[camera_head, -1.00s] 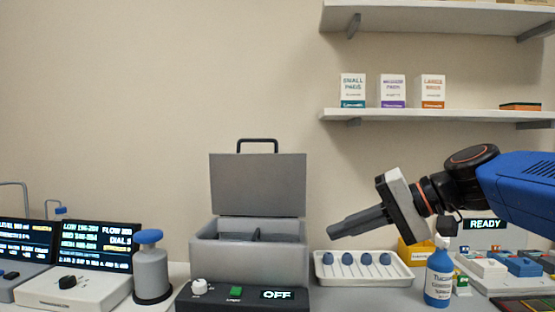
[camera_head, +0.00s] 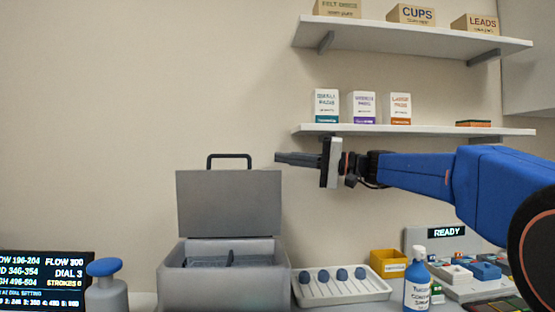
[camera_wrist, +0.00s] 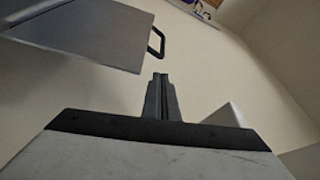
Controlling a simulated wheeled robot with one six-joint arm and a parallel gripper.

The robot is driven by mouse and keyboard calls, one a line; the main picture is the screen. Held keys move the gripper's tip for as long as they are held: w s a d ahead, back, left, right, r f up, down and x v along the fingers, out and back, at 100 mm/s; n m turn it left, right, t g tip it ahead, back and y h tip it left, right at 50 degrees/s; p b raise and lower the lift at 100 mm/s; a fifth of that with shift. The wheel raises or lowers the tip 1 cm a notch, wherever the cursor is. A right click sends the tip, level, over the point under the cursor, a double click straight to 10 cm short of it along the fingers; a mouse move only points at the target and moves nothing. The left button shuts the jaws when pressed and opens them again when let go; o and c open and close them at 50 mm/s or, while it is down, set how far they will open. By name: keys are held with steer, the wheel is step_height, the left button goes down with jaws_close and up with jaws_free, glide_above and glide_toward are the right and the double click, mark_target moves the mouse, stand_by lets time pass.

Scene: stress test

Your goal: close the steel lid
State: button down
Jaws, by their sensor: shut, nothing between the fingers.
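The steel lid (camera_head: 229,203) stands upright and open at the back of the grey box (camera_head: 222,288), with a black handle (camera_head: 229,160) on its top edge. A divider shows inside the open box. In the wrist view the lid (camera_wrist: 95,32) fills the upper left, its handle (camera_wrist: 157,43) near the centre. My gripper (camera_head: 278,158) is shut and empty. It points left, level with the handle and to the right of it in the head view. In the wrist view the closed fingers (camera_wrist: 161,82) sit just below the handle, apart from it in the picture.
A white tray (camera_head: 312,292) with blue-topped items, a yellow bin (camera_head: 388,263) and a blue bottle (camera_head: 417,284) stand right of the box. Two shelves with boxes hang above; the lower shelf (camera_head: 420,131) is close to my arm. A blue-topped canister (camera_head: 104,285) stands left.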

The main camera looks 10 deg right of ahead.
steer(key=f+x, duration=0.1)
steer(key=x, duration=0.7)
steer(key=shift+a+r, duration=0.25)
steer(key=shift+r, duration=0.15)
